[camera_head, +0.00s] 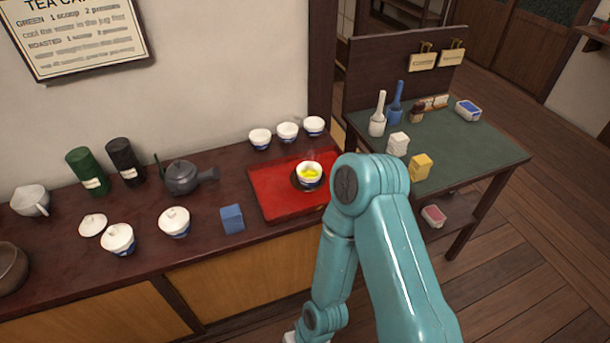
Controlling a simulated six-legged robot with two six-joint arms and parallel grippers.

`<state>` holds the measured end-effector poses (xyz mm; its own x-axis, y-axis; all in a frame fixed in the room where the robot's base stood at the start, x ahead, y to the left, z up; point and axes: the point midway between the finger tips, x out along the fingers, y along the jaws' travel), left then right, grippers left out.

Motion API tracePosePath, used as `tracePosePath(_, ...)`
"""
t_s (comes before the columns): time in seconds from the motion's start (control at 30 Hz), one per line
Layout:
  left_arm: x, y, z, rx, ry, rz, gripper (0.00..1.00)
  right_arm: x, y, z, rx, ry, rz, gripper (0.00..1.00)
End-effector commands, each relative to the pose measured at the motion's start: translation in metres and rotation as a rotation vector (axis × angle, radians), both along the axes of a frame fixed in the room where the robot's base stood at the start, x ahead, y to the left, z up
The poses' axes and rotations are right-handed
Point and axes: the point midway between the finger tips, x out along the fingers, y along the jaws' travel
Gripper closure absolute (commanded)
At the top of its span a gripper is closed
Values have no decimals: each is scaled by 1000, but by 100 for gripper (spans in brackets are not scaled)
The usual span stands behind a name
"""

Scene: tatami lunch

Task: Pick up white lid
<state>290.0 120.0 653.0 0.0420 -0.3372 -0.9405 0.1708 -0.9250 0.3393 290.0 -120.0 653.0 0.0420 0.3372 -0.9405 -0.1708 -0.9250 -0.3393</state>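A white lid (92,225) lies flat by itself on the dark wooden counter at the left. Just right of it and nearer stands a white and blue cup (118,239), which seems to have a white lid on it. A second white and blue cup (174,222) stands further right with a white knobbed lid (174,214) on top. My teal arm rises from the lower right, bends at the elbow and runs down past the bottom edge, so its gripper is hidden below the picture. My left gripper is not in view.
A dark teapot (183,178), a green canister (88,171) and a black canister (125,162) stand behind the cups. A white spouted jug (30,201) is left of the lone lid. A blue block (232,219) and a red tray (268,197) are to the right.

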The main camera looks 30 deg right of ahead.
Motion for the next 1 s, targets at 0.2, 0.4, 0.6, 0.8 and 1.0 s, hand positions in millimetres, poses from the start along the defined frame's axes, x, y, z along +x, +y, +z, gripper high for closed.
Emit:
tracePosePath(0.2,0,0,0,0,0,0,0,0,0,0,0,0,0,33)
tracePosePath(0.4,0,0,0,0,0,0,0,0,0,0,0,0,0,33)
tracePosePath(0.6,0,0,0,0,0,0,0,0,0,0,0,0,0,33)
tracePosePath(0.8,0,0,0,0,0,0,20,0,0,0,0,0,0,52)
tracePosePath(1.0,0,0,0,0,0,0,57,0,0,0,0,0,0,57)
